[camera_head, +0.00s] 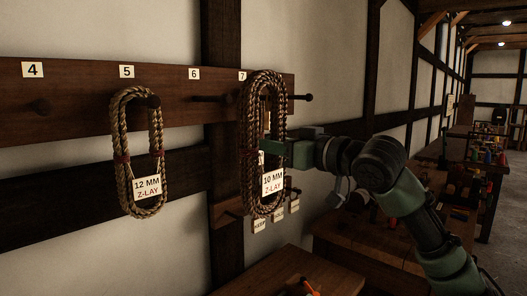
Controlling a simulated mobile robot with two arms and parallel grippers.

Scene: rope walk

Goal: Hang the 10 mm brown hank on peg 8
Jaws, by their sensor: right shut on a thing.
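The brown 10 mm hank (248,130) hangs upright as a long loop in front of the right end of the peg rail (80,85), with a white "10 MM Z-LAY" tag (273,182). My right gripper (268,152) reaches in from the right and is shut on the hank's right side near mid-height. A dark peg end (307,97) shows just right of the hank's upper part; I cannot tell whether it is peg 7 or 8, or whether the loop is around any peg. No number 8 plate is visible. My left gripper is not in view.
A paler 12 mm hank (119,140) hangs on peg 5. Peg 4 (41,106) and peg 6 (212,98) are bare. Small tags (276,217) hang low behind the held hank. Wooden benches (375,245) with tools stand below and to the right.

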